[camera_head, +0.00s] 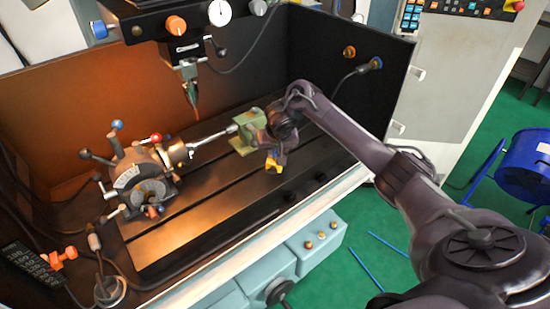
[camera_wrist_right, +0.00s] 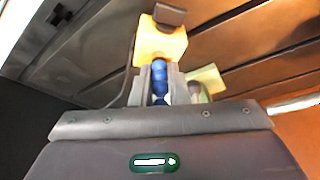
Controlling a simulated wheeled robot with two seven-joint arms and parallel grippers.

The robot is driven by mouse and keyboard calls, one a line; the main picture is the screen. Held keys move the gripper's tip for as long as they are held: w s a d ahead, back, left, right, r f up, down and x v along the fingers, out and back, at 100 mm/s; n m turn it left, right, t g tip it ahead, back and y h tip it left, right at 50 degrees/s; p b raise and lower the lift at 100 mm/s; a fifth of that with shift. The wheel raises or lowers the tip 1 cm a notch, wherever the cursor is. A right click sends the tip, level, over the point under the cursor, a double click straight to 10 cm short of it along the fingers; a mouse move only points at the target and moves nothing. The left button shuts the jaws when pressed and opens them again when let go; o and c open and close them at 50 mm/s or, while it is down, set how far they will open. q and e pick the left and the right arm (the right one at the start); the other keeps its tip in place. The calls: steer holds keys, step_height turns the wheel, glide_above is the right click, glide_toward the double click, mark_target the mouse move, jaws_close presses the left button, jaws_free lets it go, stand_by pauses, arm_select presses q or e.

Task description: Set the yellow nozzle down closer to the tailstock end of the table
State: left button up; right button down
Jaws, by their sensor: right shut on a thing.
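The yellow nozzle (camera_head: 274,164) is at my right gripper (camera_head: 272,152), at the right part of the slotted table (camera_head: 190,240). In the right wrist view the nozzle (camera_wrist_right: 160,42) has a yellow block, a dark tip and a blue stem. The fingers of my right gripper (camera_wrist_right: 158,84) are shut on the blue stem. I cannot tell whether the nozzle touches the table. The green tailstock (camera_head: 241,142) stands just left of my right gripper, partly hidden by it; a pale green part of it shows in the right wrist view (camera_wrist_right: 212,80). My left gripper is not in view.
The indexing chuck (camera_head: 140,175) with ball-ended levers stands on the table's left. A spindle with a pointed tool (camera_head: 191,95) hangs above the back. A dark side wall (camera_head: 340,75) closes the right end. The table's front middle is clear.

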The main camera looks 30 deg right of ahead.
mark_target(270, 162)
step_height(270, 162, down, 2)
steer(key=shift+w+f, duration=0.1)
steer(key=shift+f, duration=0.1)
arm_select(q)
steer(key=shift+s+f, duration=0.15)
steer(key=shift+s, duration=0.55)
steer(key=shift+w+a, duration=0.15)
arm_select(e)
steer(key=shift+f, duration=0.15)
steer(key=c, duration=1.4)
jaws_free()
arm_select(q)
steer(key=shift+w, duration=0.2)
